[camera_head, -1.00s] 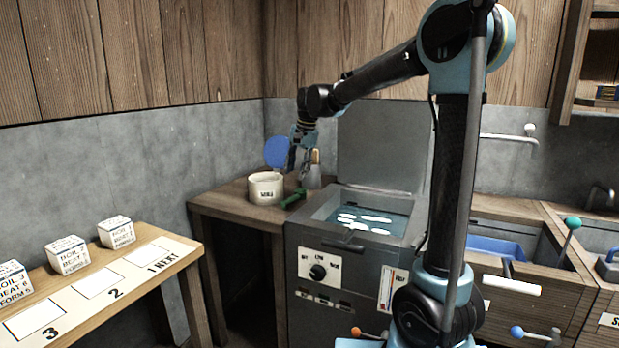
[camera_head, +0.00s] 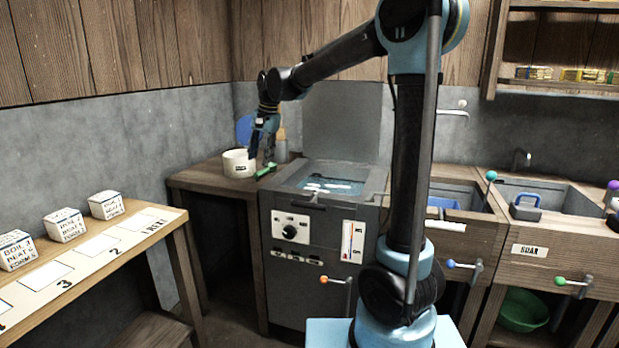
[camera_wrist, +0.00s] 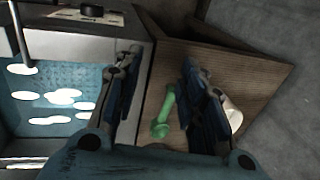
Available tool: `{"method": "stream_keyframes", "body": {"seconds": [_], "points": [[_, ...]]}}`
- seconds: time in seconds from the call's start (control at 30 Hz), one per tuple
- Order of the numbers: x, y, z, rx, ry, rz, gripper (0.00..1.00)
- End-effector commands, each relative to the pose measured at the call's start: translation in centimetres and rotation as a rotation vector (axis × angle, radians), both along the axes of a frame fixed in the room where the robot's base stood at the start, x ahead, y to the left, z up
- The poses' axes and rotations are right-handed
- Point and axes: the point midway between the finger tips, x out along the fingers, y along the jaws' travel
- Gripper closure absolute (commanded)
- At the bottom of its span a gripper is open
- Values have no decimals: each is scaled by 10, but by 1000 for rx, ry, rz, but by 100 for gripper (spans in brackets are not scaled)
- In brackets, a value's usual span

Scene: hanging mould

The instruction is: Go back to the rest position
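My gripper (camera_head: 262,150) hangs pointing down above the wooden side counter left of the vat, near the white pot. In the wrist view my gripper (camera_wrist: 158,90) has its two fingers apart with nothing between them that it grips. A green tool (camera_wrist: 164,112) lies on the counter below, seen between the fingers. The green tool (camera_head: 266,170) also shows in the head view, beside the white pot (camera_head: 239,164). The pot is partly hidden behind a finger in the wrist view (camera_wrist: 232,112).
The open vat (camera_head: 330,180) holds water with several white pieces, its lid raised behind. A blue round paddle (camera_head: 244,130) stands at the wall. A bench (camera_head: 100,250) with labelled white boxes is at left, sinks with levers (camera_head: 560,282) at right. Floor between bench and vat looks clear.

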Motion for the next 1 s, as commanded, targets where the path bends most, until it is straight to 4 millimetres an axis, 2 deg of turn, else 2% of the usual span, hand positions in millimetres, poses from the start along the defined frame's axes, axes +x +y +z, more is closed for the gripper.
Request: {"method": "stream_keyframes", "body": {"seconds": [0.1,0.27,0.53,0.77,1.0], "points": [[-2,-24,-1,-6,-7,-1,63],[-10,-52,0,-14,-18,4,63],[-34,-101,-3,-36,-41,37,63],[-76,-168,-15,-71,-72,85,63],[-128,-230,-39,-114,-101,143,63]]}}
